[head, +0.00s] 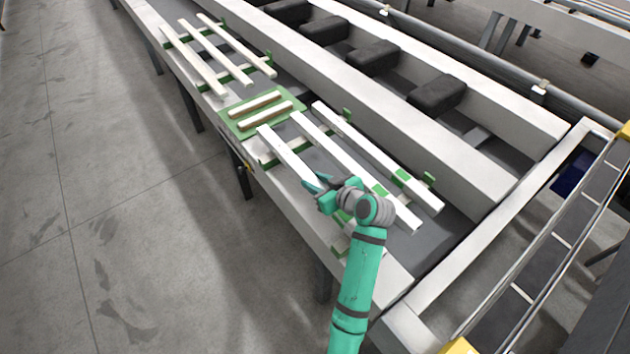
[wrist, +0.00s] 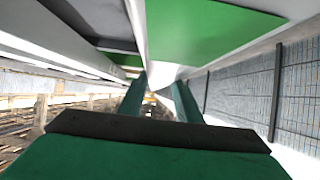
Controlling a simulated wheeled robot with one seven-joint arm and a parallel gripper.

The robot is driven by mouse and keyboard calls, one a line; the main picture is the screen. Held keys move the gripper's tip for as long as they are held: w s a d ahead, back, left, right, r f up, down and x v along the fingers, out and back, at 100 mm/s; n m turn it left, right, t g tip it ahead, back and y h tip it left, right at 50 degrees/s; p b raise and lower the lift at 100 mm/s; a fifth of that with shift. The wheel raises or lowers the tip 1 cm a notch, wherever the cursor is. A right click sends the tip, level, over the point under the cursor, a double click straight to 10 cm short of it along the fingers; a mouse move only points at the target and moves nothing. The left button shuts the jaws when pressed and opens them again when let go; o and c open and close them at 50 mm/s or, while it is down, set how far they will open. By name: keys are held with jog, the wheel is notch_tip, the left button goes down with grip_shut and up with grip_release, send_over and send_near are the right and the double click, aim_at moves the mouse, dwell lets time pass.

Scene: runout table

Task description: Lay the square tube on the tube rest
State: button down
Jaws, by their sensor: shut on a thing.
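A long white bar, which I take for the square tube (head: 282,148), runs from beside the green mat down to my gripper (head: 318,184) in the head view. My gripper is shut on it near its nearer part; the arm hides the rest. In the wrist view the tube (wrist: 155,35) runs away between the two fingers (wrist: 158,100). A green mat (head: 283,92) with two short pale wooden strips (head: 255,104) on it, apparently the tube rest, lies beyond the tube's far end. The green mat (wrist: 205,30) also shows in the wrist view. I cannot tell whether the tube is lifted.
Two more long white bars (head: 345,158) (head: 380,160) lie just right of the held tube, across green-marked supports. Several similar bars (head: 225,45) lie farther up the table. Black blocks (head: 437,94) sit in a channel behind. Open floor (head: 120,200) is at left.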

jog(key=shift+f, duration=0.35)
jog(key=c, duration=1.3)
grip_release()
jog(key=shift+c, duration=0.2)
jog(key=shift+o, duration=0.7)
jog(key=shift+f, duration=0.1)
jog(key=v, duration=1.1)
jog(key=shift+a, duration=0.1)
jog(key=o, duration=1.1)
